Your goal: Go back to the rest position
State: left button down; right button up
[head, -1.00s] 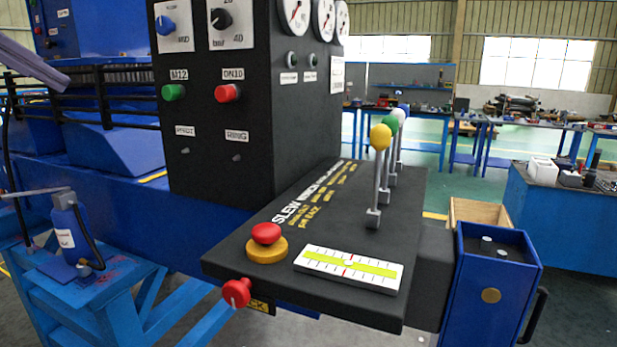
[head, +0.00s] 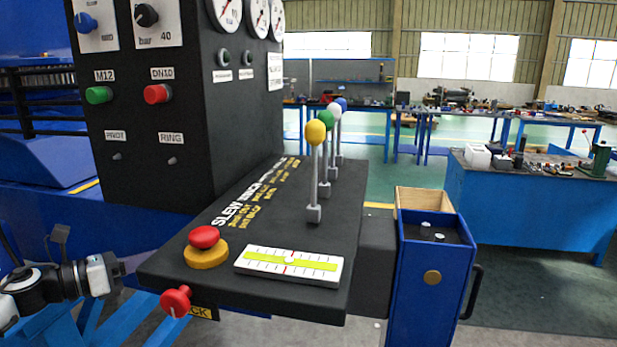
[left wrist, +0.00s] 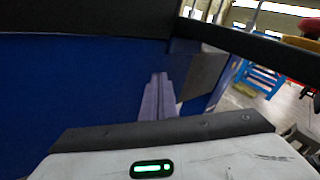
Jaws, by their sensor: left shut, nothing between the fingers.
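My left arm (head: 70,280) comes in at the lower left of the head view, beside the near left corner of the black control console (head: 300,235). Its fingertips cannot be made out there. In the left wrist view my left gripper (left wrist: 157,90) shows two lavender fingers close together, shut and empty, against a dark blue surface (left wrist: 80,85). Contact with that surface cannot be told. My right gripper is in neither view.
The console carries a red mushroom button (head: 204,237), a white-and-yellow level gauge (head: 288,265) and upright levers with coloured balls (head: 316,132). A red knob (head: 176,301) sticks out in front. A blue box (head: 432,275) stands right of it. Open floor (head: 520,310) lies further right.

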pick_arm(q)
jog(key=s+a+f+n+t+y, duration=0.1)
jog(key=s+a+f+n+y, duration=0.2)
jog(key=f+n, duration=0.45)
jog(key=s+a+f+n+t+y, duration=0.1)
jog(key=s+f+n+y, duration=0.1)
jog(key=s+f+n, duration=0.5)
jog(key=s+a+f+n+y, duration=0.1)
jog(key=s+f+n+y, duration=0.2)
jog(key=f+n, duration=0.45)
jog(key=s+a+f+n+g+y, duration=0.25)
jog(key=s+f+n, duration=0.35)
jog(key=s, duration=0.5)
jog(key=s+a+f+n+g+y, duration=0.2)
jog(key=s+a+f+n+g, duration=0.15)
jog(key=s+f, duration=0.6)
jog(key=s+d+f+n+t+h, duration=0.1)
jog(key=d+n, duration=0.7)
jog(key=d, duration=1.3)
jog(key=shift+s+d+n+t+h, duration=0.15)
jog(key=shift+s+n+t+h, duration=0.25)
jog(key=shift+t, duration=0.1)
